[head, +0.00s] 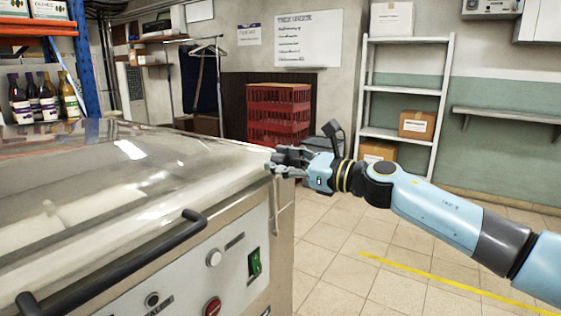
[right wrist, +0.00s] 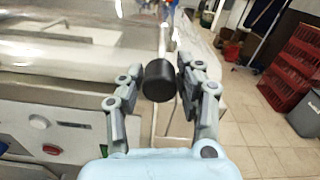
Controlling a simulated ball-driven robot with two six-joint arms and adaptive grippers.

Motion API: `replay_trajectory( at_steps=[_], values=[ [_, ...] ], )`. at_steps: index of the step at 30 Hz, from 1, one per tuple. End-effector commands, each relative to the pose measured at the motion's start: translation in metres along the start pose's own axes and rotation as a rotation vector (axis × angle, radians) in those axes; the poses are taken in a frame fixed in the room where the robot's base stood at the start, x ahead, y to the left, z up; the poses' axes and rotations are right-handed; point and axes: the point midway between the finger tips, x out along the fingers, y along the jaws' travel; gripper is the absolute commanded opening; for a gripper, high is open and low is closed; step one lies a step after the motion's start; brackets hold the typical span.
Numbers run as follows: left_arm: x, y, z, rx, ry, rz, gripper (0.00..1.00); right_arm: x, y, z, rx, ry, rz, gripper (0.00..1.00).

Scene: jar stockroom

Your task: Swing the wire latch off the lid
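The steel machine's clear lid (head: 195,165) is down, and its right front corner is beside my right gripper (head: 277,162). A wire latch (head: 281,212) hangs down the machine's right side below that corner. In the right wrist view a black cylindrical knob (right wrist: 159,80) lies between the fingers of my right gripper (right wrist: 160,70), with a thin wire below it. The fingers are close on both sides of the knob, but I cannot tell whether both touch it. In the head view the fingers hide the knob. My left gripper is out of view.
A dark bar handle (head: 120,265) runs along the lid's front, above a panel with a green switch (head: 254,262) and knobs. Red crates (head: 278,115) and a white shelf rack (head: 405,133) stand behind. The tiled floor (head: 345,255) right of the machine is clear.

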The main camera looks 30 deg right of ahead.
Motion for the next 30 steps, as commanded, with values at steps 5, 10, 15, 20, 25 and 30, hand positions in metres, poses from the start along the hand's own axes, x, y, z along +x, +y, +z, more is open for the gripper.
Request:
replay_trajectory(
  at_steps=[5, 10, 15, 20, 25, 30],
  values=[
    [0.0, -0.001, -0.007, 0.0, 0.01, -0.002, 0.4, 0.0, 0.0, 0.0, 0.0, 0.0, 0.0, 0.1],
    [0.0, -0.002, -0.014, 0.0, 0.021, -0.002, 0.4, 0.0, 0.0, 0.0, 0.0, 0.0, 0.0, 0.0],
    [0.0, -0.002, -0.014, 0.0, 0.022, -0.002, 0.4, 0.0, 0.0, 0.001, -0.001, 0.0, 0.0, 0.0],
    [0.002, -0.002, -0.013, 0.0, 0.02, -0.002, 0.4, 0.0, -0.003, 0.0, 0.009, 0.0, 0.0, 0.0],
    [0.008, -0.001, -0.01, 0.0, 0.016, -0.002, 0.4, 0.0, -0.013, -0.003, 0.061, 0.0, -0.001, 0.0],
    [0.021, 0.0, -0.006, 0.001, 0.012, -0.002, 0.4, 0.0, -0.034, -0.01, 0.165, 0.0, -0.003, 0.0]
  ],
)
